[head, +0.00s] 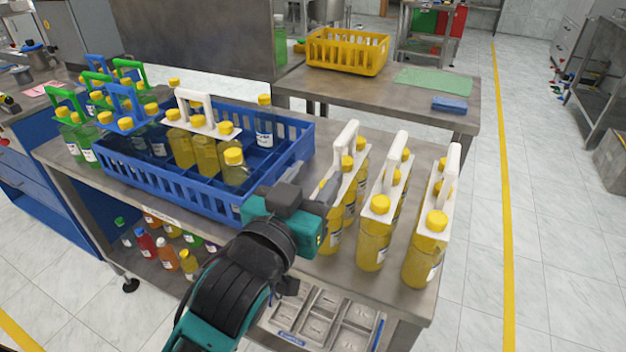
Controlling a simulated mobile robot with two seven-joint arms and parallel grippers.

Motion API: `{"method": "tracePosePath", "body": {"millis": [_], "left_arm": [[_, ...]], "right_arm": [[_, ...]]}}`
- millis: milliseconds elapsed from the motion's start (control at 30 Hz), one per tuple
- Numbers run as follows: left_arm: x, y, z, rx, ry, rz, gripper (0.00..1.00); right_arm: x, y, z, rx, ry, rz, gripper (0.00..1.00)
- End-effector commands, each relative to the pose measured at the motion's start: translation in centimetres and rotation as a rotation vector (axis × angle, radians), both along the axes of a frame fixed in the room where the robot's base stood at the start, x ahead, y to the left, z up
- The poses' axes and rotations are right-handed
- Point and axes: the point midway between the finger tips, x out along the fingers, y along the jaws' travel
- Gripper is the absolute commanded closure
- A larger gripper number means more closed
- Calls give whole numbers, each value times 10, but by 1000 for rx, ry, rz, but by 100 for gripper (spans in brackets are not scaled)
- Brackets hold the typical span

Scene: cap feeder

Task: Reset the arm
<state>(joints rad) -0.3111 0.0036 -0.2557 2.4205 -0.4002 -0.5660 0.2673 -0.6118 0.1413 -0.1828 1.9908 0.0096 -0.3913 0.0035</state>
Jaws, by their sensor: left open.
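My left arm reaches up from the bottom middle of the head view. Its gripper (318,178) is open, with nothing seen between its fingers. It is over the table (405,305), between the blue crate (190,184) and the nearest white-handled carrier (345,150) of yellow-capped bottles. The gripper body covers the crate's front right corner. I cannot tell whether a finger touches that carrier's bottles. My right gripper is not in view.
Two more white-handled carriers (397,150) (450,172) stand to the right. Another white-handled carrier (193,105) stands in the blue crate. Green- and blue-handled carriers stand at the left. A yellow crate (347,52) is on the rear table. The floor at right is open.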

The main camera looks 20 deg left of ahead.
Motion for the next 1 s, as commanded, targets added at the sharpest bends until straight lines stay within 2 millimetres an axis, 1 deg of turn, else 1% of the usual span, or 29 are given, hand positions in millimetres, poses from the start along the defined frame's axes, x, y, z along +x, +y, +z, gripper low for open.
{"method": "tracePosePath", "body": {"millis": [267,367,467,567,600,667,700,800,900,1000], "left_arm": [[0,0,0,0,0,0,51],[0,-1,-10,7,27,-10,51],[-2,-5,-46,31,113,-41,51],[-14,-6,-101,60,239,-84,51],[-22,-6,-124,69,292,-100,51],[-37,-4,-157,80,367,-122,51],[-48,-1,-178,84,413,-134,51],[-75,6,-219,93,510,-155,51],[-96,12,-245,96,572,-165,51],[-106,15,-257,96,598,-168,51]], "right_arm": [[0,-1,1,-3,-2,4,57],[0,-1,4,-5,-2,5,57],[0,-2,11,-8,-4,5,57],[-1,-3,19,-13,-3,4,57],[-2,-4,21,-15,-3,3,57],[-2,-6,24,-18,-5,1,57],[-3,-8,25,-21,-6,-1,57],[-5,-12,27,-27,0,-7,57],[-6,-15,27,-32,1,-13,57],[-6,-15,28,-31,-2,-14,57]]}}
